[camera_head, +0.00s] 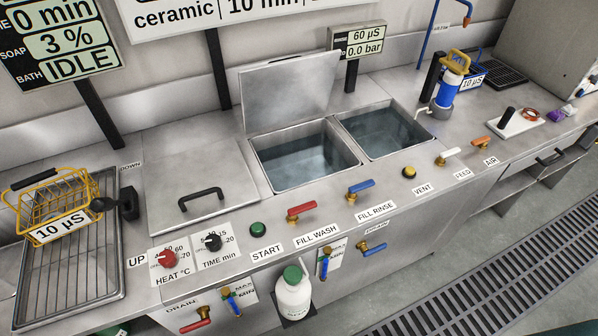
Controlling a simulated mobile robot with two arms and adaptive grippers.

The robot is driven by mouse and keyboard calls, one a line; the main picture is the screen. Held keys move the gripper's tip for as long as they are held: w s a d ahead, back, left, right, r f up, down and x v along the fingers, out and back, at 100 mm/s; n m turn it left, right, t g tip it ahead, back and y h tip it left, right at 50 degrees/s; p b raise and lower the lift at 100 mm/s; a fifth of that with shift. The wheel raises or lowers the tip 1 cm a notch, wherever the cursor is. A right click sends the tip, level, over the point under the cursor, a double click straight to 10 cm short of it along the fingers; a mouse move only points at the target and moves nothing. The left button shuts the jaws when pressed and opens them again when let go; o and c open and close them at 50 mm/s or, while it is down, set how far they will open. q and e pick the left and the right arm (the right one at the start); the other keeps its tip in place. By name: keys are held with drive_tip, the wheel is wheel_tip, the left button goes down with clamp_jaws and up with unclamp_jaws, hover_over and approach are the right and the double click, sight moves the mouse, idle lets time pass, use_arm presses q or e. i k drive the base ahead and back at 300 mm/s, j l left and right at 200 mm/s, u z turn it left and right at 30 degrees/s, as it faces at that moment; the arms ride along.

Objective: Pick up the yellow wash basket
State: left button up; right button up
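The yellow wash basket (30,208) is a wire basket with a black grip on its upper rim and a white "10 µS" label on its front. It sits on a metal wire rack (75,262) at the left end of the steel counter. The label hides part of its wire front. Neither of my grippers shows in the head view.
A black lever (128,204) marked UP and DOWN stands close to the basket's right. A closed lid (190,165) with a black handle and two water-filled basins (305,160) lie further right. A white bottle (293,297) hangs at the counter's front.

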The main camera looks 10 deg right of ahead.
sight(69, 224)
drive_tip(key=u, duration=1.5)
drive_tip(key=i+j+u, duration=0.1)
drive_tip(key=j, duration=0.25)
drive_tip(key=i+j+u, duration=0.25)
drive_tip(key=i+j, duration=0.15)
drive_tip(key=j, duration=0.2)
